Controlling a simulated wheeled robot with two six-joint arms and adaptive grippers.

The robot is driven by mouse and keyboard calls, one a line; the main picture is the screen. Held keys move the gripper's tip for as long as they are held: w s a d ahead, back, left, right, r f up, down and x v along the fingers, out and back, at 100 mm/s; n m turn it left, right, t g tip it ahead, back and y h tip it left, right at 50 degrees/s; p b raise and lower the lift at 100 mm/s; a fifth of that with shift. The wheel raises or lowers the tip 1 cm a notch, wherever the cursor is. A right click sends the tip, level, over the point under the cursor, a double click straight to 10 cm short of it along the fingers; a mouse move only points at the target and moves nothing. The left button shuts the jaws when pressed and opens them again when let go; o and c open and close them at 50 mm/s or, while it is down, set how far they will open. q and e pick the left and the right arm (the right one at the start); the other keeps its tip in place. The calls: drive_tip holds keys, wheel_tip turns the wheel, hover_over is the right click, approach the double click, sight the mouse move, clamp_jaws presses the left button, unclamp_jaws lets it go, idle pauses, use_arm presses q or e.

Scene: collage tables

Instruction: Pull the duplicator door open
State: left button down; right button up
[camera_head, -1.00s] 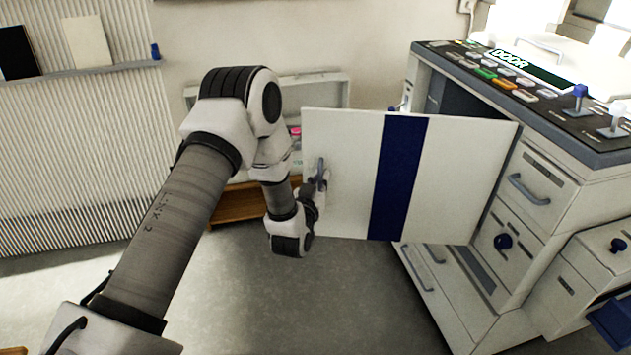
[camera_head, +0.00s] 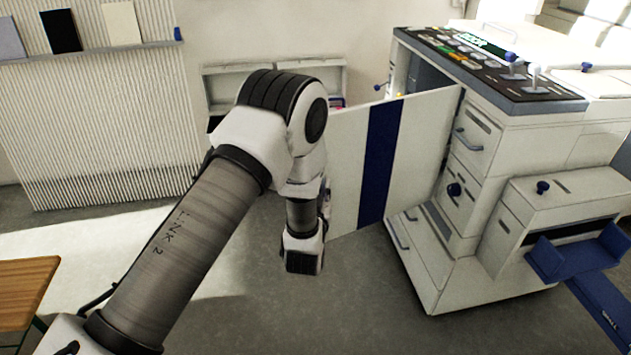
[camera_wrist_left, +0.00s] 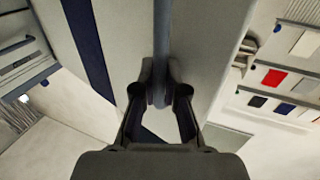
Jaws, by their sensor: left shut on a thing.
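The duplicator (camera_head: 520,130) stands at the right in the head view, a white cabinet with a dark control panel on top. Its door (camera_head: 423,140), white with a dark blue vertical stripe, stands swung out from the front, hinged near the drawers. My left gripper (camera_wrist_left: 160,84) is shut on the door's grey bar handle (camera_wrist_left: 161,35) in the left wrist view. In the head view my left arm and the door's edge hide the handle and most of the fingers. My right gripper is not in view.
A blue tray (camera_head: 580,252) juts from the duplicator's lower right. A wall shelf (camera_head: 90,48) with cards is at the upper left. A wooden table (camera_head: 25,285) is at the left edge. The floor in front of the duplicator is clear.

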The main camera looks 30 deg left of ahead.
use_arm(q)
drive_tip(key=shift+s+d, duration=0.4)
drive_tip(key=shift+d, duration=0.35)
drive_tip(key=c, duration=1.5)
unclamp_jaws()
drive_tip(key=v, duration=1.2)
